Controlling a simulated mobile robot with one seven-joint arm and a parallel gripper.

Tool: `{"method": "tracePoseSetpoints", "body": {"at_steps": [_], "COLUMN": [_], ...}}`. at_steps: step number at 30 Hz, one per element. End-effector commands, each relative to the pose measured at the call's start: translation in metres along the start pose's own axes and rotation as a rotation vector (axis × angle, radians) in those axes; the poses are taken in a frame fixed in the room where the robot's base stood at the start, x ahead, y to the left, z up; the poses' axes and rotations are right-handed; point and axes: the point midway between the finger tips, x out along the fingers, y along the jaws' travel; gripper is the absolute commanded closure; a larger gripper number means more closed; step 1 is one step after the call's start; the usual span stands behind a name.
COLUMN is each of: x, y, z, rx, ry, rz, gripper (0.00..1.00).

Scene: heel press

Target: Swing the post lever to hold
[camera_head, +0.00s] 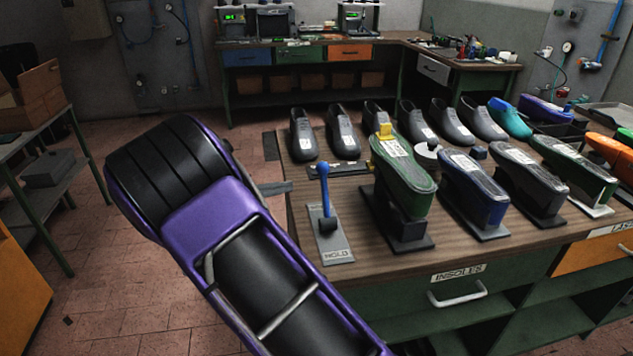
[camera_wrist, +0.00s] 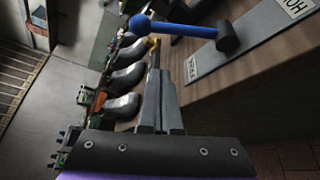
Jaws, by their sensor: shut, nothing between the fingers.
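The post lever has a blue shaft with a ball end (camera_head: 324,190) and a black hub, on a grey plate (camera_head: 330,246) at the bench's left end. The plate's near end is labelled HOLD. The lever stands roughly upright in the head view, its ball toward the far side.
A green shoe form (camera_head: 408,180) on a black stand is close right of the lever. Several grey shoes line the bench (camera_head: 365,258) behind. A flat tool with a yellow part lies behind the lever. Floor (camera_head: 95,275) is free left of the bench.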

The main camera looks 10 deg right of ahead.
Motion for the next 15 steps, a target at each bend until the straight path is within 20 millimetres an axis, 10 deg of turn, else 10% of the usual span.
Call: {"method": "tracePoseSetpoints", "body": {"at_steps": [15], "x": [0.064], "y": [0.000], "z": [0.001], "rx": [0.004], "ry": [-0.004], "rz": [-0.003], "gripper": [1.00]}}
